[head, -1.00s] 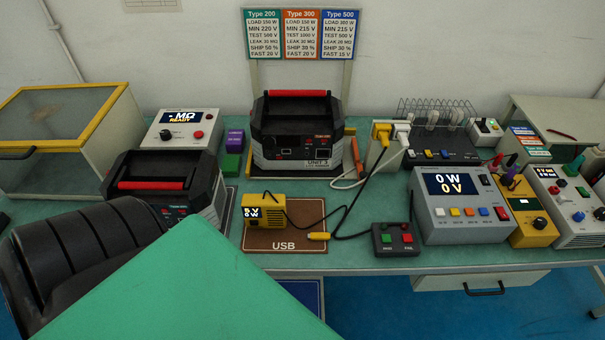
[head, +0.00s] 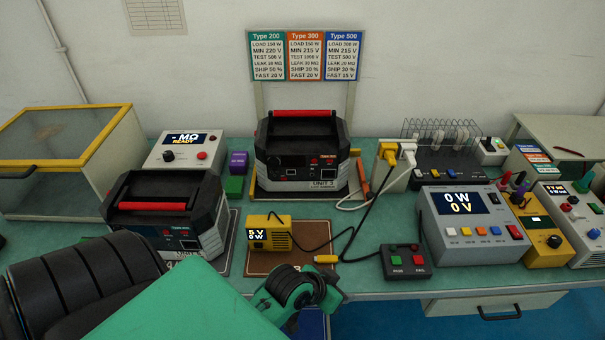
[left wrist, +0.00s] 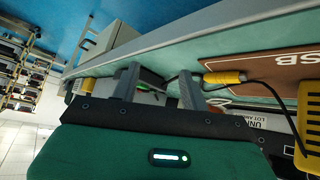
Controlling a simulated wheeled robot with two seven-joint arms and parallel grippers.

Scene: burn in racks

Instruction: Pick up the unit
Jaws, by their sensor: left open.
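Two black-and-grey units with red top handles stand on the green bench. Unit 3 (head: 300,152) stands upright at the back centre on a yellow-edged base. The other unit (head: 165,215) stands at the left, its lower front partly hidden by my arm. My left gripper (head: 300,290) is low at the bench's front edge, in front of the brown USB mat and apart from both units. In the left wrist view its two grey fingers (left wrist: 158,85) are spread, with no unit between them. A white label (left wrist: 262,120) shows partly there. My right gripper is not in view.
A yellow USB meter (head: 268,234) and its cable with a yellow plug (head: 326,259) lie by the brown mat. A button box (head: 405,261), grey power meter (head: 465,213) and socket strip (head: 445,165) stand to the right. A yellow-framed clear-lidded box (head: 70,150) is at left.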

